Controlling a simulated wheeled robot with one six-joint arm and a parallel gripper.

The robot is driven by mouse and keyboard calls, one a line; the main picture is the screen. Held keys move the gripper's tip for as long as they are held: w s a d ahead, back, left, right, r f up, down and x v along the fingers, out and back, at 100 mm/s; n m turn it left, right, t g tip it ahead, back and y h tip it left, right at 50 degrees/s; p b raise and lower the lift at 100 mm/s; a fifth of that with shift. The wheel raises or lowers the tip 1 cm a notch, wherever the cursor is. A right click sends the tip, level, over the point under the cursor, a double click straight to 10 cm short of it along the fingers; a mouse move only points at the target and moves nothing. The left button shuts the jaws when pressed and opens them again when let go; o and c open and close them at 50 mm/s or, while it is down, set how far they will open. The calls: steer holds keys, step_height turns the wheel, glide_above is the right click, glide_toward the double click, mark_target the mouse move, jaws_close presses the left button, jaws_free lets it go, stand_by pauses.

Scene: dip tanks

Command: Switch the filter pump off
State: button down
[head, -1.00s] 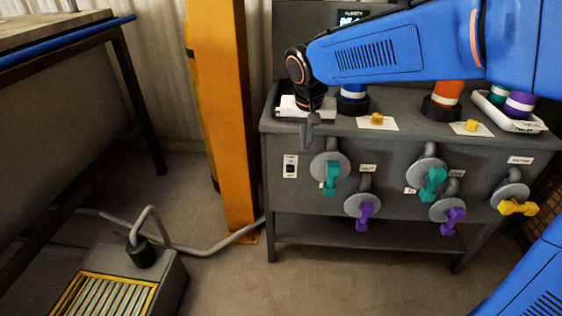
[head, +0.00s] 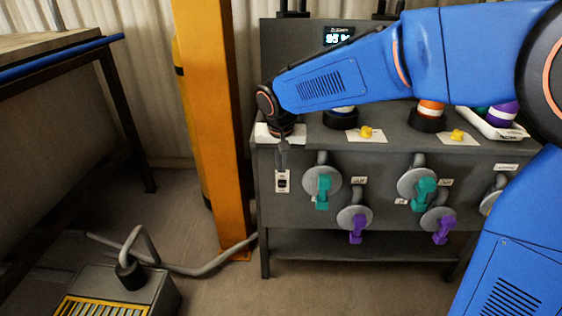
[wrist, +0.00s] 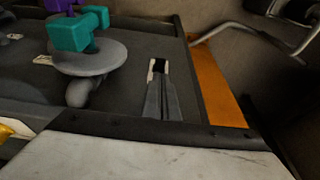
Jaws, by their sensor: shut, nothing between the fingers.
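A small rocker switch on a white plate (head: 283,182) sits on the front panel of the grey bench, left of the valves; its label is too small to read. My gripper (head: 283,148) is shut and empty, pointing down just above the switch plate. In the wrist view my shut fingers (wrist: 159,78) overlap the switch plate (wrist: 151,68) and hide much of it. I cannot tell whether they touch it or which way the rocker is set.
Teal-handled valves (head: 322,190) and purple-handled valves (head: 357,226) are on the panel right of the switch. An orange post (head: 217,130) stands close to the bench's left side. A display (head: 338,36) is at the back. Open floor lies in front.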

mark_target(282, 184)
steer(key=shift+x, duration=3.2)
